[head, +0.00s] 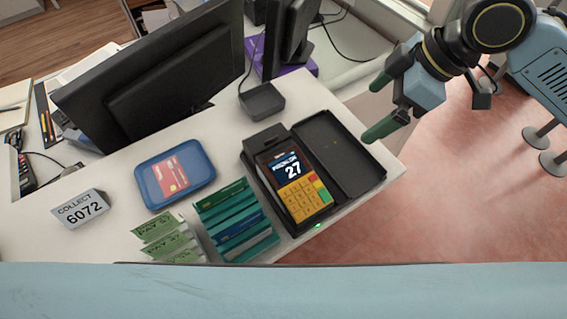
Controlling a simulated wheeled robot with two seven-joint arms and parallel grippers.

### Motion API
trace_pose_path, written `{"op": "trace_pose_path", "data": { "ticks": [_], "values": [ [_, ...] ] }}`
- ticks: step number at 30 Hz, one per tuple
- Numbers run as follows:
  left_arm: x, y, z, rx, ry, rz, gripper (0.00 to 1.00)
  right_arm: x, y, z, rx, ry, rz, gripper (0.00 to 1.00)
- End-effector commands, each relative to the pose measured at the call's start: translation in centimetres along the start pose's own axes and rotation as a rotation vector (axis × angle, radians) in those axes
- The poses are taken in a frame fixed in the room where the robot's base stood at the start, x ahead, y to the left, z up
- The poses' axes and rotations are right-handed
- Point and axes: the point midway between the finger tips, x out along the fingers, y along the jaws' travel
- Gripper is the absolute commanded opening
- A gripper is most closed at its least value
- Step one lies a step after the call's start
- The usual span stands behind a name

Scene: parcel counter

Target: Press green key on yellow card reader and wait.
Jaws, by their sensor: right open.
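The yellow card reader (299,203) stands in a black holder on the white counter, right of centre. My right gripper (381,106) is open and empty, with green fingertips. It is up and to the right of the reader, over the counter's right edge, apart from the reader. My left gripper is not in view.
A black open tray (343,152) lies right of the reader. A rack of teal cards (233,219), green pay slips (166,240) and a blue tray (149,193) with a red card (172,174) are to the left.

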Motion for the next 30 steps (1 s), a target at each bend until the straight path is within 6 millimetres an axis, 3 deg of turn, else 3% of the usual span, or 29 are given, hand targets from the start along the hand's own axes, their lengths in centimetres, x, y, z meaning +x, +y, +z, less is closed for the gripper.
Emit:
{"op": "trace_pose_path", "data": {
  "ticks": [2,21,30],
  "values": [
    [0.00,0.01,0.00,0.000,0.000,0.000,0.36,0.00,0.00,0.00,0.000,0.000,0.000,0.85],
    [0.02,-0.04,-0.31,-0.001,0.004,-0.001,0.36,0.00,0.00,0.00,0.000,0.000,0.000,0.02],
    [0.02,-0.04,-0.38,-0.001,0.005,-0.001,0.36,0.00,0.00,0.00,0.000,0.000,0.000,0.00]
  ]
}}
